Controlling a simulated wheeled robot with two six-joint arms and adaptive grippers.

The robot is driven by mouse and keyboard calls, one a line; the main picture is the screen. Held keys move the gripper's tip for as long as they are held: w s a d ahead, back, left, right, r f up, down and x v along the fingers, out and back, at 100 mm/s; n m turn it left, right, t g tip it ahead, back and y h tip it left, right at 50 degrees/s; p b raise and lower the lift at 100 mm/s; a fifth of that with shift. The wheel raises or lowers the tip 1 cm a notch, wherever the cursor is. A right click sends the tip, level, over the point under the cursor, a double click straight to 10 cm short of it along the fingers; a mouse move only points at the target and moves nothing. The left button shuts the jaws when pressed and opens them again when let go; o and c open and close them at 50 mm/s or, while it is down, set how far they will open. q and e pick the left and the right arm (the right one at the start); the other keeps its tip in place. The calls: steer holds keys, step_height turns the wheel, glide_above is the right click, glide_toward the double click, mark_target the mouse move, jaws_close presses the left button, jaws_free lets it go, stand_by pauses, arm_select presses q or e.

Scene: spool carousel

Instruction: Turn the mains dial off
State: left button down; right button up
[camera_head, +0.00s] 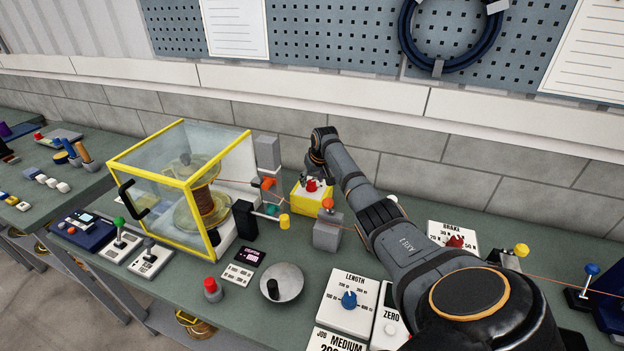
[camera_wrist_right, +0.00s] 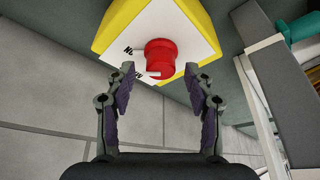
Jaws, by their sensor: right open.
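The mains dial is a red knob (camera_head: 312,186) on a yellow box (camera_head: 311,203) with a white top plate, at the back of the bench. The right wrist view shows the red knob (camera_wrist_right: 159,57) with a pale pointer mark, on the white plate of the yellow box (camera_wrist_right: 118,22). My right gripper (camera_wrist_right: 168,80) is open, its two fingers apart on either side just short of the knob, with nothing between the pads. In the head view my right arm reaches over the bench to the box. The plate's lettering is partly hidden. My left gripper is not in view.
A yellow-framed clear case (camera_head: 190,185) with a spool stands left of the box. A grey block with an orange ball (camera_head: 327,232) stands in front, right. A thin orange line crosses the bench. A length dial (camera_head: 348,300) and a brake dial (camera_head: 453,241) are nearby.

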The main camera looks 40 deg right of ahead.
steer(key=shift+w+f, duration=0.15)
steer(key=shift+f, duration=0.25)
steer(key=shift+c, duration=0.3)
jaws_close()
